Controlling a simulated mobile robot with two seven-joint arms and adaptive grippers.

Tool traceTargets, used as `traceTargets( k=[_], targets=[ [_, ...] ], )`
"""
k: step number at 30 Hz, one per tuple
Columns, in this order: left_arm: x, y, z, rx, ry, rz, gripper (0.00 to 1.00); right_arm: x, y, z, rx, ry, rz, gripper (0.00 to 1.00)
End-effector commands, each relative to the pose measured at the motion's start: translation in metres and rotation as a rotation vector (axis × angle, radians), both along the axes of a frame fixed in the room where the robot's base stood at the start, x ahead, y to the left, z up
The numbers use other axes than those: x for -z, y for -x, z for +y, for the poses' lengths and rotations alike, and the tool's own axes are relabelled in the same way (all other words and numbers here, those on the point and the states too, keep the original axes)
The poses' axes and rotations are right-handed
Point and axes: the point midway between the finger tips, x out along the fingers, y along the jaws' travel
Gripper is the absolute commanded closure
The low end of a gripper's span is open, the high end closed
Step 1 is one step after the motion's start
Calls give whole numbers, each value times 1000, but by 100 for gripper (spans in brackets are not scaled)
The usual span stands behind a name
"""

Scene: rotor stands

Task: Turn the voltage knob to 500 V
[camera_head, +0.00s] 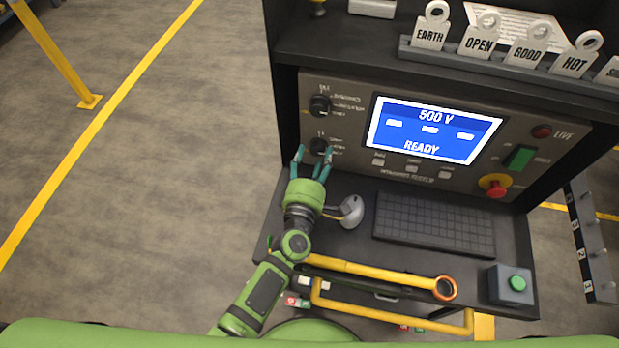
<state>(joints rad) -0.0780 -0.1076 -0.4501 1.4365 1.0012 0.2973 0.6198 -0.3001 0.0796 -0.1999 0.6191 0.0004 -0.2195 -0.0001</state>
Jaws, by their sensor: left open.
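The lower black knob (319,146) sits on the left part of the tester panel, with small labels beside it that I cannot read. My left gripper (313,156) is open, with its teal fingers at either side of this knob; I cannot tell whether they touch it. The upper black knob (320,104) is above it, clear of the gripper. I cannot tell from the labels which one is the voltage knob. The blue screen (434,130) reads "500 V" and "READY". My right gripper is not in view.
A keyboard (434,222) lies on the shelf, with a grey rounded device (351,211) left of it. A red-and-yellow stop button (494,185) and green switch (519,157) are on the panel's right. A yellow rod (375,273) and green button box (511,284) are at the front.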

Motion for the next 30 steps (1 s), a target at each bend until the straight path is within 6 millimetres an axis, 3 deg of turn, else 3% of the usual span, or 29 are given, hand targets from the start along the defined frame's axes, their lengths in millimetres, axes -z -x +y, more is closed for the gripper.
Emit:
traceTargets(
  k=[6, 12, 18, 30],
  targets=[
    [-1, 48, 9, 1, -1, 3, 40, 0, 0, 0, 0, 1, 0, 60],
    [-2, 83, 16, 2, -3, 1, 40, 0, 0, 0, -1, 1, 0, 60],
    [-4, 97, 18, 2, -1, -1, 40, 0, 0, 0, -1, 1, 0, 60],
    [-4, 98, 18, 2, -1, -1, 40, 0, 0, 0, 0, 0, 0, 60]
  ],
)
